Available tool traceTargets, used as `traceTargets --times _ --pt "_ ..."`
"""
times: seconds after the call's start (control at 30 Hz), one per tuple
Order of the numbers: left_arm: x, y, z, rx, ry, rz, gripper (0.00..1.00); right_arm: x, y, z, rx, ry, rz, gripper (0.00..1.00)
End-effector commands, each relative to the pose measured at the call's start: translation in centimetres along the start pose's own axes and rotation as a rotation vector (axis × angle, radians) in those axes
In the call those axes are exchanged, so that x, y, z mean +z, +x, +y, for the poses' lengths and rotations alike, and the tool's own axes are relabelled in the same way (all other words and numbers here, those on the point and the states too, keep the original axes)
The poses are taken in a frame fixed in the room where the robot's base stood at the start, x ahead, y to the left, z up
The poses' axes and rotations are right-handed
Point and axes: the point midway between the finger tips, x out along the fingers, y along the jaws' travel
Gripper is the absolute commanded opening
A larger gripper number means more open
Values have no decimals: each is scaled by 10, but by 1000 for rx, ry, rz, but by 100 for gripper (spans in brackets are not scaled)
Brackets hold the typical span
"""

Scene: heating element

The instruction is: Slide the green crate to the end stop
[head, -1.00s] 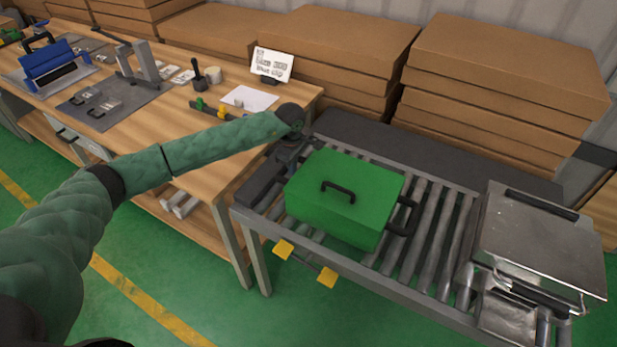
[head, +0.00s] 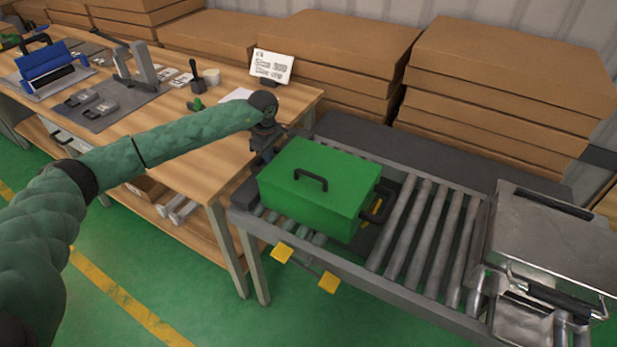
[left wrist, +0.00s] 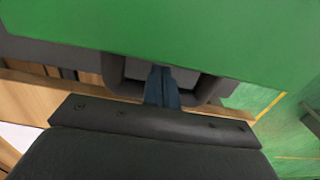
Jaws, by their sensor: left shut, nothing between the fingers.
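The green crate (head: 318,190), closed and with a dark handle on its lid, sits on the roller conveyor near its left end. My right gripper is out of view.
Free rollers (head: 425,235) lie right of the crate, up to a metal case (head: 550,240). Two yellow pedals (head: 282,253) stick out at the conveyor's front. A wooden workbench (head: 190,140) adjoins on the left. Stacked cardboard boxes (head: 500,100) stand behind.

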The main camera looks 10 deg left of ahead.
Motion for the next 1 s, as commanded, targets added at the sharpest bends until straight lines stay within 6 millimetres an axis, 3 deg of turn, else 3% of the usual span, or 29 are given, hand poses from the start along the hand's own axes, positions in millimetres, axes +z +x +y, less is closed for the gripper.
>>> traceTargets --times 0.2,0.63,0.87,1.0 --pt "-12 1 0 0 0 1 0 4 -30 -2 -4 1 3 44" --pt "-13 -1 0 0 0 0 0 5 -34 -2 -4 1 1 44" --pt "-14 -23 1 2 -2 1 0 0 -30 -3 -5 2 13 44" --pt "-14 -48 2 3 -4 1 0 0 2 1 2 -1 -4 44"
